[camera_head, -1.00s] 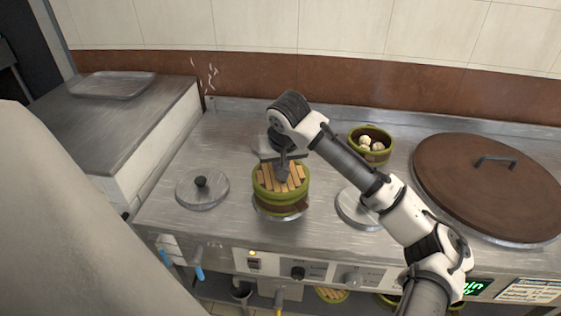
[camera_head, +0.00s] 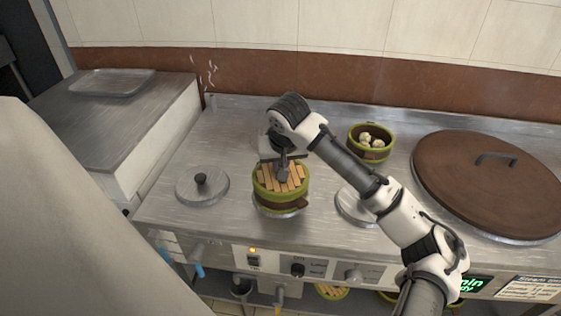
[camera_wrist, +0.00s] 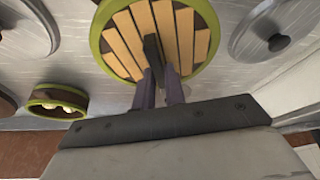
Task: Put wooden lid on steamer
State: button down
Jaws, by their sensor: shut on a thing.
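The wooden lid (camera_head: 268,180) has light slats and a green rim, and sits on top of the round green and brown steamer (camera_head: 278,201) on the stove. In the wrist view the lid (camera_wrist: 198,35) fills the top middle with a dark handle across it. My gripper (camera_head: 284,172) comes down from above and is shut on the lid's handle; it also shows in the wrist view (camera_wrist: 160,75). The lid looks level and in line with the steamer's rim. The contact between lid and rim is too small to tell.
An open steamer with pale buns (camera_head: 371,143) stands behind to the right. A big brown lid (camera_head: 470,180) covers the right side. A metal lid (camera_head: 202,187) lies left of the steamer, and a round metal disc (camera_head: 352,207) lies right, partly under my arm. A metal tray (camera_head: 112,83) rests on the left counter.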

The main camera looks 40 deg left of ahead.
aim_at(284, 184)
jog(key=c, duration=1.7)
grip_release()
jog(key=shift+f, duration=0.1)
jog(key=shift+c, duration=0.2)
jog(key=p+v, duration=0.9)
jog(key=v, duration=0.2)
jog(key=shift+a, duration=0.1)
